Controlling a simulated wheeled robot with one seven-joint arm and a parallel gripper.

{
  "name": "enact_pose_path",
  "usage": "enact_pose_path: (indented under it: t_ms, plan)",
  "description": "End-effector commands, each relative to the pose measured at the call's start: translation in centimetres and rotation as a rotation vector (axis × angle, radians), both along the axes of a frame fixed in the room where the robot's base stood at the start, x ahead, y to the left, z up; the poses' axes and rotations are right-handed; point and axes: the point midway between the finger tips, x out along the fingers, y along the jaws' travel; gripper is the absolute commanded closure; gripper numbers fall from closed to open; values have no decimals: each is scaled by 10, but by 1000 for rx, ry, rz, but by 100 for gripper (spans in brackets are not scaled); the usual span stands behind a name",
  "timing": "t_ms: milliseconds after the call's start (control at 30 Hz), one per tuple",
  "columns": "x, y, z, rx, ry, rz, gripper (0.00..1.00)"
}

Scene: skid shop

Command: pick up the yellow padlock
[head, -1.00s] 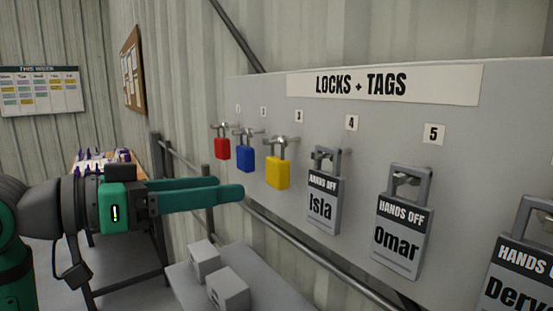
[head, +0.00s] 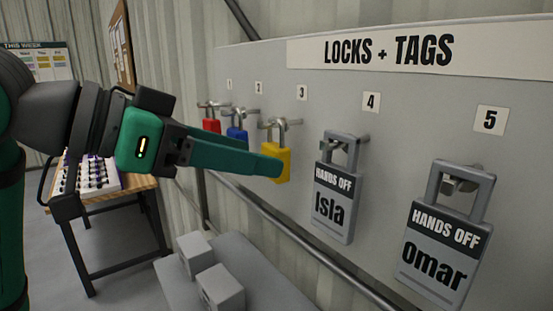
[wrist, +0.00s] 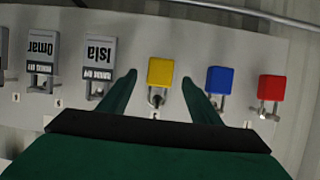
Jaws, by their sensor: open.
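The yellow padlock (head: 281,161) hangs by its shackle from the hook under number 3 on the grey board. In the head view my gripper's green fingers (head: 274,168) point at it and cover part of its left side. In the wrist view the yellow padlock (wrist: 161,71) shows between and a little beyond the two spread fingertips (wrist: 159,82), with a gap on each side. My gripper is open and empty. I cannot tell whether a finger touches the padlock.
The blue padlock (head: 237,135) and red padlock (head: 211,126) hang to the left. The grey "Isla" lock (head: 336,208) and "Omar" lock (head: 440,255) hang to the right. Two grey blocks (head: 220,288) sit on a surface below. A table (head: 140,183) stands behind my arm.

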Motion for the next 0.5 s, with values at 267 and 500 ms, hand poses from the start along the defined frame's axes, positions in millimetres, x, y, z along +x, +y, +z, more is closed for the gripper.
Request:
enact_pose_path:
  t_ms: [267, 500]
  plan:
    - [20, -32, -2, 1, 2, -6, 42]
    - [30, -45, -8, -1, 0, -5, 42]
